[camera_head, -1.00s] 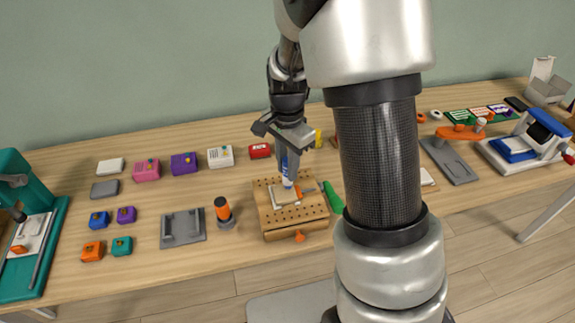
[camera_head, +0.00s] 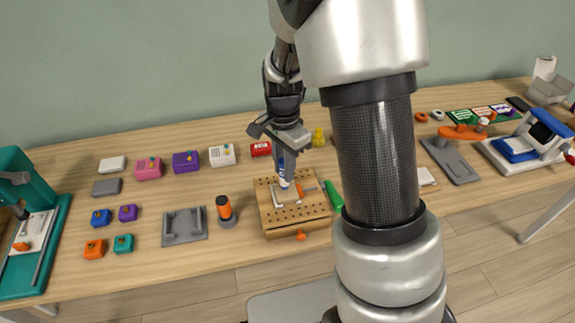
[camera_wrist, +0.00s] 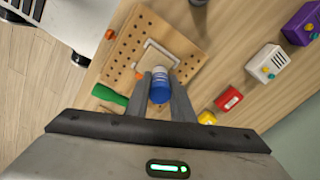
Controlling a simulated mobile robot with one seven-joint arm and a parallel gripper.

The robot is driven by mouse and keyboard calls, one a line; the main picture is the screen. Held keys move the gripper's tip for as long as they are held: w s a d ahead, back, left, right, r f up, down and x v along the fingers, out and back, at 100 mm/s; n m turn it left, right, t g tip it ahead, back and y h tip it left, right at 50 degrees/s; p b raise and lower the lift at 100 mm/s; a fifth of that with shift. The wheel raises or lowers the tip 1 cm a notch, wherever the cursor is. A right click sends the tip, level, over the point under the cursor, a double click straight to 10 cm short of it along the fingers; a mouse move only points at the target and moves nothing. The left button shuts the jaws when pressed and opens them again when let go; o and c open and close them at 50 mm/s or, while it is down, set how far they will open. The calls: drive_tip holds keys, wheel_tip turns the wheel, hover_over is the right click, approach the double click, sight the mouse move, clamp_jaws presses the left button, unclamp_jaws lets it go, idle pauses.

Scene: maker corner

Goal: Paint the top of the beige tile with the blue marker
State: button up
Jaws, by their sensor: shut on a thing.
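My gripper (camera_head: 285,158) is shut on the blue marker (camera_head: 284,174), which has a blue body and a white band and points down over a wooden pegboard block (camera_head: 292,222). In the wrist view the marker (camera_wrist: 160,88) sits between the two fingers. A pale L-shaped bracket (camera_wrist: 160,46) lies on the block, with a beige area beside it, just beyond the marker. The beige tile's outline blends with the wood there, and the marker partly covers it. I cannot tell whether the tip touches it.
An orange-topped marker (camera_head: 225,210) in a grey holder stands left of the block. A green object (camera_head: 333,195) lies close on its right. A grey tray (camera_head: 184,227) and several small coloured boxes are farther left. A red box (camera_head: 260,149) is behind.

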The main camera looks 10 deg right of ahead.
drive_tip(key=shift+a, duration=0.2)
drive_tip(key=shift+a, duration=0.55)
drive_tip(key=shift+s+d+p, duration=0.1)
drive_tip(key=shift+s+p, duration=0.2)
drive_tip(key=shift+s, duration=1.1)
drive_tip(key=shift+d, duration=0.1)
drive_tip(key=shift+w+d, duration=0.15)
drive_tip(key=shift+d, duration=1.15)
drive_tip(key=shift+w, duration=0.1)
drive_tip(key=shift+w+a+p, duration=0.15)
drive_tip(key=shift+w+p, duration=0.2)
drive_tip(key=shift+w, duration=0.95)
